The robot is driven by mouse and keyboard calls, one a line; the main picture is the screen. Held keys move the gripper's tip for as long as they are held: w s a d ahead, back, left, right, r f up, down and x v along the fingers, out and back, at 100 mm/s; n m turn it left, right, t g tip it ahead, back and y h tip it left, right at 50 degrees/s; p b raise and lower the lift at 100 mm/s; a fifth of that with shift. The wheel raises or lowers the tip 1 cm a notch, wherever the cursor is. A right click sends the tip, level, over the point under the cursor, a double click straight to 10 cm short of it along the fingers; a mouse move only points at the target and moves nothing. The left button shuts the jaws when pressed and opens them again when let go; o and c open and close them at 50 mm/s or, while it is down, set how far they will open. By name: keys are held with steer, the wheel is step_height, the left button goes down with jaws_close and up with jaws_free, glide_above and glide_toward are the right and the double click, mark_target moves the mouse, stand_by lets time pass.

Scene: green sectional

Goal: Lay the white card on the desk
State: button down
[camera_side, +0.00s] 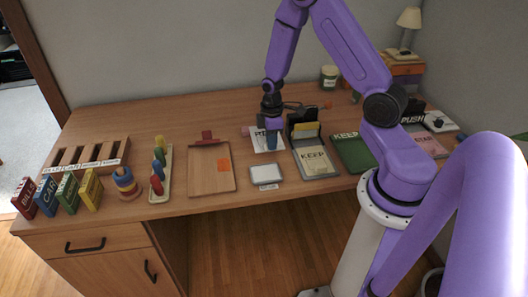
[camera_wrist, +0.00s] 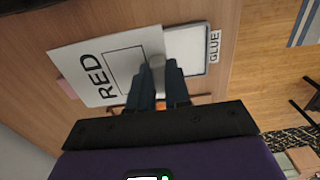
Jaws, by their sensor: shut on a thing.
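The white card (camera_side: 261,146) is under my gripper (camera_side: 271,137) in the side view, its lettering partly covered by the fingers. In the wrist view the card (camera_wrist: 98,70) shows the word RED and an outlined rectangle. My gripper (camera_wrist: 158,72) is shut at the card's right part, with a small pale piece between the fingertips. The card overlaps the edge of the white GLUE pad (camera_wrist: 186,42) in the wrist view. I cannot tell exactly how high the card is above the desk (camera_side: 222,113).
The GLUE pad (camera_side: 265,173) lies in front of the card. A wooden clipboard tray (camera_side: 209,180) is to the left, and a KEEP tray (camera_side: 317,163) with a black holder (camera_side: 293,123) is close on the right. A pink piece (camera_side: 248,131) lies beside the card.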

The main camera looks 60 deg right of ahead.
mark_target(264, 160)
steer(key=w+f, duration=0.1)
steer(key=f, duration=0.1)
steer(key=w+d+f, duration=0.1)
steer(key=w+f, duration=0.1)
steer(key=shift+w+f, duration=0.15)
steer(key=shift+f, duration=0.75)
steer(key=shift+w+f, duration=0.15)
steer(key=shift+f, duration=0.7)
steer(key=shift+f, duration=0.1)
steer(key=c, duration=1.4)
jaws_free()
steer(key=shift+o, duration=0.2)
